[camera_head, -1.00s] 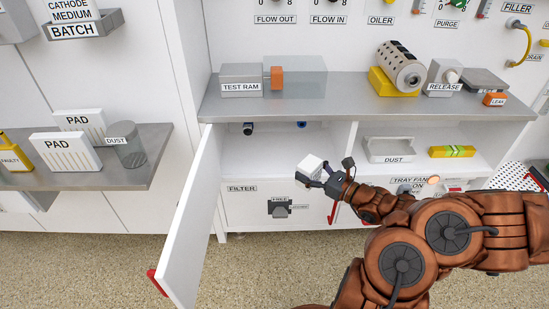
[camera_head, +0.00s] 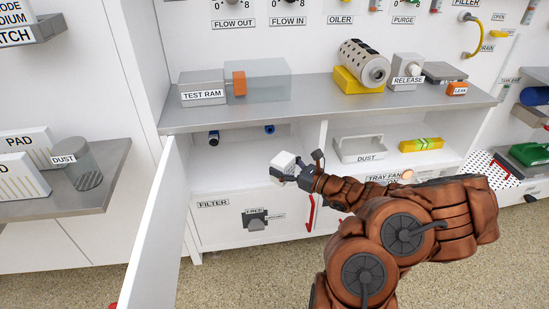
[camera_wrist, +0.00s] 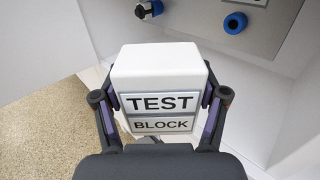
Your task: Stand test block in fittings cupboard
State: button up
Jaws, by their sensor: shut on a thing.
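My gripper (camera_head: 297,172) is shut on the white test block (camera_head: 283,164). In the wrist view the test block (camera_wrist: 160,72) sits between both fingers, its "TEST BLOCK" label facing the camera. The open cupboard (camera_head: 230,175) lies under the grey counter, its white door (camera_head: 155,235) swung out at the left. The block is at the front of the left compartment; I cannot tell whether it touches the floor of it. Two fittings with blue parts, one dark (camera_head: 213,138) and one blue (camera_head: 269,129), are on the back wall of that compartment.
A divider (camera_head: 318,145) parts off the right compartment, which holds a dust tray (camera_head: 358,150) and a yellow block with a green band (camera_head: 421,145). The counter (camera_head: 300,108) hangs above the opening. A red handle (camera_head: 311,213) sticks out below.

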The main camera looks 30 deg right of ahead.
jog(key=w+d+b, duration=0.3)
jog(key=w+d, duration=0.2)
jog(key=w, duration=0.7)
jog(key=shift+w+f+b, duration=0.1)
jog(key=shift+f+b, duration=1.3)
jog(key=shift+f, duration=2.05)
jog(key=shift+w+d+f, duration=0.15)
jog(key=o, duration=1.4)
